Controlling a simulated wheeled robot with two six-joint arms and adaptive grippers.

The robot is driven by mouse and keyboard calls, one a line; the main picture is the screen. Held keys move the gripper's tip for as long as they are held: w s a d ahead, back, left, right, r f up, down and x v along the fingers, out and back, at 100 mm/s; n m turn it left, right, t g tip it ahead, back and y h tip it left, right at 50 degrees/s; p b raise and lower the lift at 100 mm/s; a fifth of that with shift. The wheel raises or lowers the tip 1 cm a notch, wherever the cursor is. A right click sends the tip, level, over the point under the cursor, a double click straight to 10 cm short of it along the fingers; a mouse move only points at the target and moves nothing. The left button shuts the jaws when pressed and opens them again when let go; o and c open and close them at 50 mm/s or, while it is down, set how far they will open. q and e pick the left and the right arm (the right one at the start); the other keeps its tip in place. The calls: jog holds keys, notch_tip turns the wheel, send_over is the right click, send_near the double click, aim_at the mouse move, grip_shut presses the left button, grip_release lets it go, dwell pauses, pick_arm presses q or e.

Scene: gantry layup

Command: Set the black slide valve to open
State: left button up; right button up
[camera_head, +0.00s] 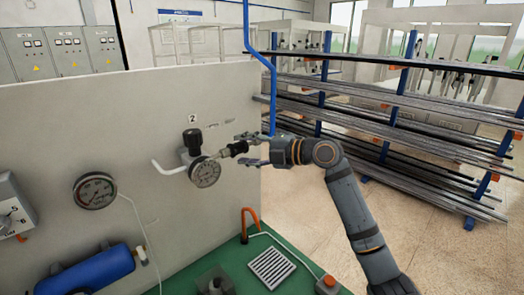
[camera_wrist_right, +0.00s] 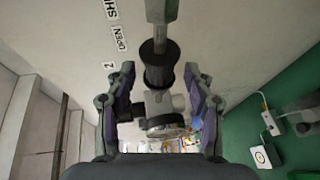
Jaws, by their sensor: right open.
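The black slide valve (camera_head: 233,148) is a black sleeve on a metal pipe at the grey panel, right of a round gauge (camera_head: 205,173). In the right wrist view the black sleeve (camera_wrist_right: 158,66) lies between the fingers, with a metal rod at its upper end. My right gripper (camera_head: 249,150) is open around or just in front of it, with a gap visible on both sides. The OPEN label (camera_wrist_right: 121,40) and the partly cut-off SHUT label are on the panel beside the sleeve. I cannot tell which label it lines up with. My left gripper is out of view.
A black knob (camera_head: 192,138) stands by the valve under a "2" label. Another gauge (camera_head: 95,190) and a blue cylinder (camera_head: 88,272) are at left. An orange hook (camera_head: 250,222) and a grille (camera_head: 271,266) are on the green bench. A rod rack (camera_head: 400,110) stands at right.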

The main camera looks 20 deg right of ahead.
jog(key=v, duration=0.8)
jog(key=shift+s+d, duration=0.2)
jog(key=shift+s, duration=0.1)
jog(key=shift+r, duration=0.1)
